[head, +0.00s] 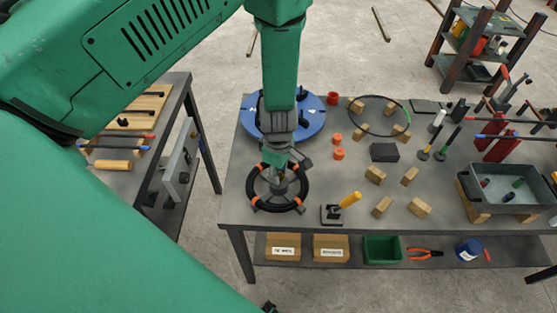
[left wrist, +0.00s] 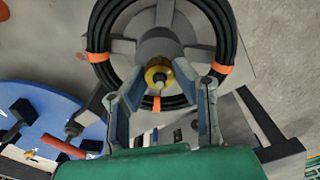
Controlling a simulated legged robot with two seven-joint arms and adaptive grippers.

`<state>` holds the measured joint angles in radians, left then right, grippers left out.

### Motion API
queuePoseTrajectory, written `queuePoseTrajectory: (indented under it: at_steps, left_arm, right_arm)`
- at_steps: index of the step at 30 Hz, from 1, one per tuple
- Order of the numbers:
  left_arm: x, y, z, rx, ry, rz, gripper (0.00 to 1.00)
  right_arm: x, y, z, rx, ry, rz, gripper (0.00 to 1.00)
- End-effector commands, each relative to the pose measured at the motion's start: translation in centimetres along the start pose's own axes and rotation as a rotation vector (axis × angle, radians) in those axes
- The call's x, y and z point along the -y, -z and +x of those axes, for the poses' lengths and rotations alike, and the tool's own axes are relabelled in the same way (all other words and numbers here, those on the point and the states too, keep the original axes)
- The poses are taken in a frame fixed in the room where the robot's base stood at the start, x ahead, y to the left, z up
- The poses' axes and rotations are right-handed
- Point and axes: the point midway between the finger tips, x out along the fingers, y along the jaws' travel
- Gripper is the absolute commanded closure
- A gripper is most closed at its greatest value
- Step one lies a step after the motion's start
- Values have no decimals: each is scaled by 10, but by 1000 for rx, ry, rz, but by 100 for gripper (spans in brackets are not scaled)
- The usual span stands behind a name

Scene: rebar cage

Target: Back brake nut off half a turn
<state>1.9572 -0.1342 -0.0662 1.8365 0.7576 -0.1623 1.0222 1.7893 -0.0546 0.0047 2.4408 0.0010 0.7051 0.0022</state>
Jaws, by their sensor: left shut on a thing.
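A spool wound with black cable (head: 262,203) and tied with orange bands stands at the left front of the grey workbench. In the left wrist view the cable coil (left wrist: 98,32) rings a grey hub with a brass-coloured nut (left wrist: 158,74) at its centre. My left gripper (head: 283,174) reaches down from above onto the hub. In the left wrist view its two fingers (left wrist: 168,88) stand on either side of the nut, shut on it. The nut is hidden behind the gripper in the head view. My right gripper does not show.
A blue disc (head: 308,120) lies behind the spool on the workbench (head: 330,205). Wooden blocks (head: 375,175), a wire ring (head: 352,120) and a metal tray (head: 514,205) lie further right.

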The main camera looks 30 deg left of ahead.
Motion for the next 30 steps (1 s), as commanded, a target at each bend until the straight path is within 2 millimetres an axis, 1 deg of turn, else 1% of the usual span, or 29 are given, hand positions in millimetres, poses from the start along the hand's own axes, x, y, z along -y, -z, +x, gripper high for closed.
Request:
queuePoseTrajectory:
  at_steps: [1,2,3,4,13,17,20,27,30]
  left_arm:
    - [2,-3,2,5,5,3,100]
    - [2,-3,2,5,4,3,73]
    - [2,-3,1,5,4,3,58]
    - [1,-3,1,4,4,3,56]
    - [1,-1,-1,2,0,2,56]
    - [0,-1,-11,1,-3,3,56]
    - [-1,-1,-29,1,-4,3,56]
    - [-2,-2,-80,1,-3,3,56]
    - [-2,-2,-97,1,-1,3,56]
  right_arm:
    - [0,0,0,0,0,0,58]
    - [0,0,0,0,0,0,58]
    - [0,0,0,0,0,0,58]
    - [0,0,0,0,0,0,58]
    - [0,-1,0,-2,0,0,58]
    - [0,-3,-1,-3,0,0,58]
    - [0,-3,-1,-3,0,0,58]
    - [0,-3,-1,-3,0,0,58]
    - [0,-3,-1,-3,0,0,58]
